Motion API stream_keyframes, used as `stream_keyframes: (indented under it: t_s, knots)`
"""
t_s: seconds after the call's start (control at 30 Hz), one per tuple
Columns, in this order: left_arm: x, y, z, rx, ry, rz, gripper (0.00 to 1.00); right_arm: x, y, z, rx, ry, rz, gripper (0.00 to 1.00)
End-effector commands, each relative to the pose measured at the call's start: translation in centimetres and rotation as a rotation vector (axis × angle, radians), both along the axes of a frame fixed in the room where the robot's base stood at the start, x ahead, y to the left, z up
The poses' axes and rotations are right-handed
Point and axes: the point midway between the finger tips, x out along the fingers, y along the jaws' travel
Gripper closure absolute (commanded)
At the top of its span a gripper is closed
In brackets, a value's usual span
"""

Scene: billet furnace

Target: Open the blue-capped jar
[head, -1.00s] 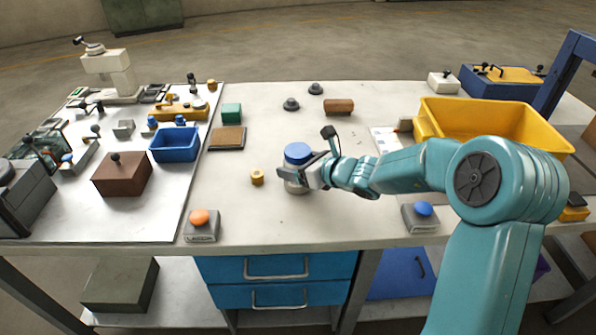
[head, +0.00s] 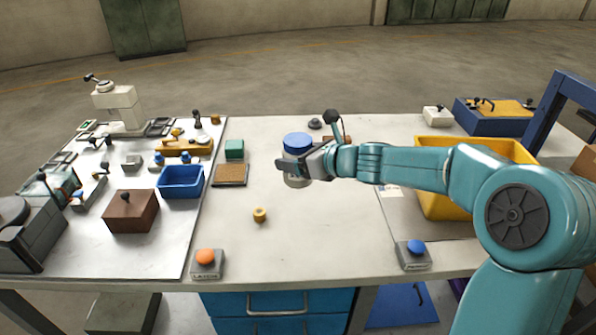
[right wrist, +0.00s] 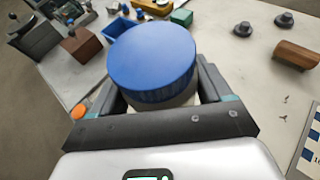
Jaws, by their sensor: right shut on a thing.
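The jar (head: 296,181) is pale with a blue cap (head: 298,141) on top. My right gripper (head: 299,169) is shut on the jar's body, below the cap, and holds it upright above the table. In the right wrist view the blue cap (right wrist: 152,55) sits on the pale jar (right wrist: 180,99) between the two dark fingers (right wrist: 160,92). The fingers hide much of the jar's body. My left gripper is not in view.
A small yellow ring (head: 260,215) lies on the table (head: 300,240) near an orange button box (head: 206,264). A blue button box (head: 413,255) and a yellow bin (head: 455,206) stand to the right. A blue tray (head: 181,183) and brown box (head: 131,212) stand left. The front middle is clear.

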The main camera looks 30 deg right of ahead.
Motion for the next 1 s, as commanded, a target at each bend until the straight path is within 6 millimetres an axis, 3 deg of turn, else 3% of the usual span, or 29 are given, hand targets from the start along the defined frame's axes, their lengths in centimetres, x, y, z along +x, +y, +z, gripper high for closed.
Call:
stream_keyframes:
  t_s: [0.03,0.2,0.6,0.63,0.77,0.8,1.0]
  knots:
    - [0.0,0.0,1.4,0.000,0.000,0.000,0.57,0.0,0.0,2.0,-0.001,-0.003,0.001,0.59]
    - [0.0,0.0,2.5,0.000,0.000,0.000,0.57,0.0,0.1,4.2,0.001,-0.001,0.001,0.59]
    - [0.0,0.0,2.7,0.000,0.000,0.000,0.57,0.0,0.0,4.8,0.002,0.000,0.000,0.59]
    - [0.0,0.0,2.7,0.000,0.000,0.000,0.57,0.0,0.0,4.8,0.002,0.000,0.000,0.28]
    - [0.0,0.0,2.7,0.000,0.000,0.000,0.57,0.0,0.0,4.8,0.002,0.000,0.000,0.70]
    - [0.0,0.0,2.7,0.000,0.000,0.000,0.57,0.0,0.0,4.8,0.002,0.000,0.000,0.76]
    - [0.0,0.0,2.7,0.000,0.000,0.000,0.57,0.0,0.0,4.8,0.002,0.000,0.000,0.76]
